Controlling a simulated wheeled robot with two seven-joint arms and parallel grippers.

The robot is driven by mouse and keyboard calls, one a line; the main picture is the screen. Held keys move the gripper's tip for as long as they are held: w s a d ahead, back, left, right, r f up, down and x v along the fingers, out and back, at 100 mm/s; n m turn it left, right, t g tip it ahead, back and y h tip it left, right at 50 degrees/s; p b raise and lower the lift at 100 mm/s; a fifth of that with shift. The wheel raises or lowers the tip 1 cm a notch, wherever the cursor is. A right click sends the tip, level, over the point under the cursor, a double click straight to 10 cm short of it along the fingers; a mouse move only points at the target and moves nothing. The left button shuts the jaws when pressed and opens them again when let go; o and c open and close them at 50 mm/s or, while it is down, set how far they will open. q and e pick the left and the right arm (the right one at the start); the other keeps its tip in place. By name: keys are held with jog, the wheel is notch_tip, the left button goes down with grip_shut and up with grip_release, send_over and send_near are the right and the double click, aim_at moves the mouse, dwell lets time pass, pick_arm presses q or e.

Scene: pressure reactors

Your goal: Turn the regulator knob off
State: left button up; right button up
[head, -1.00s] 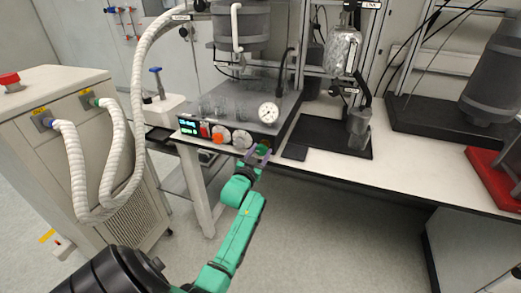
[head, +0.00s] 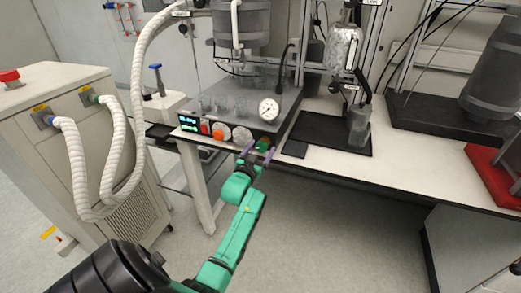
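The control panel on the front of the grey reactor base (head: 232,98) carries a lit display (head: 188,123), a red button (head: 205,128), an orange knob (head: 218,134), a silver-white knob (head: 241,135) and a green knob (head: 263,144). I cannot tell from labels which is the regulator knob. My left gripper (head: 257,154) is at the panel's right end, in front of and just below the green knob. Its purple fingers are spread apart, and the green knob shows between and behind their tips. I cannot tell whether they touch it. My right gripper is not in view.
A pressure gauge (head: 269,110) stands above the panel's right end. A white cabinet with hoses (head: 75,150) stands at the left. A black tray (head: 330,135) lies on the white bench, with a red-based unit (head: 490,175) far right. The floor below is clear.

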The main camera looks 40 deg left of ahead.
pick_arm(q)
jog(key=v, duration=1.4)
jog(key=shift+s+b, duration=0.3)
jog(key=shift+b, duration=0.05)
jog(key=shift+d, duration=0.15)
jog(key=s+d+f+m+g+h, duration=0.1)
jog(key=s+d+f+g+h, duration=0.2)
jog(key=f, duration=0.8)
jog(key=s+d+f+m+g+h, duration=0.15)
jog(key=d+f, duration=0.35)
jog(key=f, duration=0.7)
jog(key=s+d+f+g+h, duration=0.1)
jog(key=s+d+f+g, duration=0.2)
jog(key=f, duration=0.8)
jog(key=s+f+g, duration=0.2)
jog(key=s+f, duration=0.3)
jog(key=s, duration=0.3)
jog(key=s+d+f+m+g, duration=0.1)
jog(key=s+f+g, duration=0.2)
jog(key=s+f, duration=0.2)
jog(key=s+d+f+m+g, duration=0.1)
jog(key=s+f+g, duration=0.2)
jog(key=s, duration=0.9)
notch_tip(320, 180, down, 3)
jog(key=shift+r, duration=0.1)
jog(key=shift+g, duration=0.25)
